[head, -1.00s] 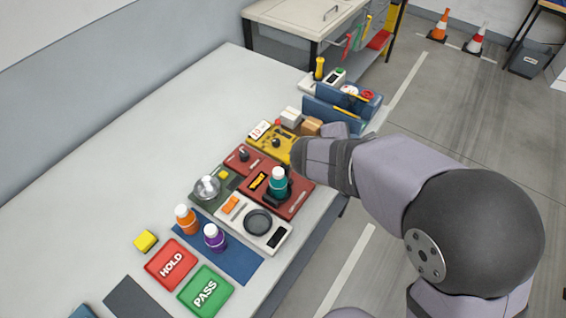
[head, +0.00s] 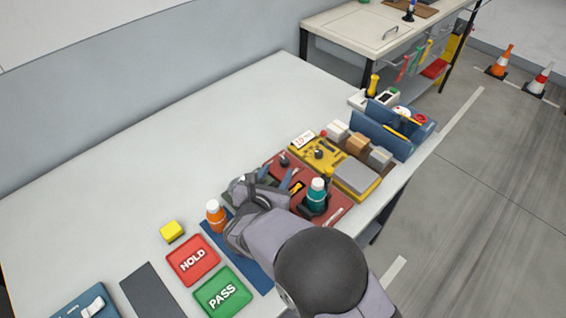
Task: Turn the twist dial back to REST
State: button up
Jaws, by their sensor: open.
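A dark knob (head: 284,160) stands on the back left of the red panel (head: 338,213). Another dark knob (head: 319,154) sits on the yellow panel (head: 299,158) behind it. I cannot read a REST mark, or tell which knob is the twist dial. My gripper (head: 276,172) is open, its two fingers apart, over the left part of the red panel. It is close to the red panel's knob on the near side; contact cannot be told.
A teal bottle (head: 316,196) stands on the red panel, right of my gripper. An orange bottle (head: 215,215) stands left of my arm. A yellow cube (head: 172,231), HOLD pad (head: 193,260) and PASS pad (head: 222,291) lie nearer. The table's left back (head: 180,150) is clear.

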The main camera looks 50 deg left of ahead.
aim_at(284, 162)
jog(key=shift+p+x, duration=1.15)
jog(key=shift+x, duration=2.45)
jog(key=c, duration=1)
